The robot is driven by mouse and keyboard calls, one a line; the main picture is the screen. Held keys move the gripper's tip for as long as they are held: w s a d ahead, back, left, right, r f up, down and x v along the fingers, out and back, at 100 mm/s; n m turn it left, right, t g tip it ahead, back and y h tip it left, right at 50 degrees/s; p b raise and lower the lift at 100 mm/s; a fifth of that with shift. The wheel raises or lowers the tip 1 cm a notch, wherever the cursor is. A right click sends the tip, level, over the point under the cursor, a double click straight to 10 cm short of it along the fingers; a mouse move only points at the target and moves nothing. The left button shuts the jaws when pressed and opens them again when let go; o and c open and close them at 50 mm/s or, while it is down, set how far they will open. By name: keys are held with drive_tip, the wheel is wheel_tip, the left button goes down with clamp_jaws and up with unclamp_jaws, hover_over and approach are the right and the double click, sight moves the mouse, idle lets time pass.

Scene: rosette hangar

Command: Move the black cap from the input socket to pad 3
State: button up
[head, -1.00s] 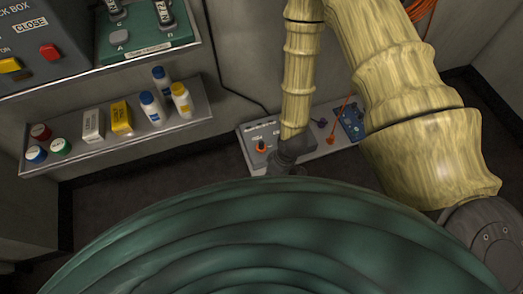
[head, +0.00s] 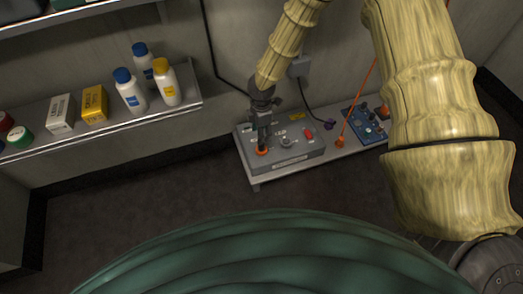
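My gripper (head: 262,138) points down over the front left part of a grey box (head: 297,155) on a low bench. Its fingertips are right above an orange ring (head: 262,151) on the box's top. Something dark stands at the ring between or behind the fingertips; I cannot tell cap from fingers there. Whether the fingers are open or closed is too small to see. The box also bears a round grey fitting (head: 287,142) and a red part (head: 308,134). No pad number is readable.
A wall shelf (head: 187,101) at left holds bottles and boxes. The dark floor in front is clear.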

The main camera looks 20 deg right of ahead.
sight(261, 146)
drive_tip(key=shift+w+d, duration=0.1)
drive_tip(key=shift+w, duration=0.15)
drive_tip(key=shift+f, duration=0.1)
wheel_tip(261, 146, down, 5)
drive_tip(key=b, duration=0.5)
drive_tip(key=shift+f, duration=0.1)
drive_tip(key=shift+f+b, duration=0.35)
drive_tip(key=shift+f, duration=1.45)
drive_tip(key=shift+p, duration=0.85)
clamp_jaws()
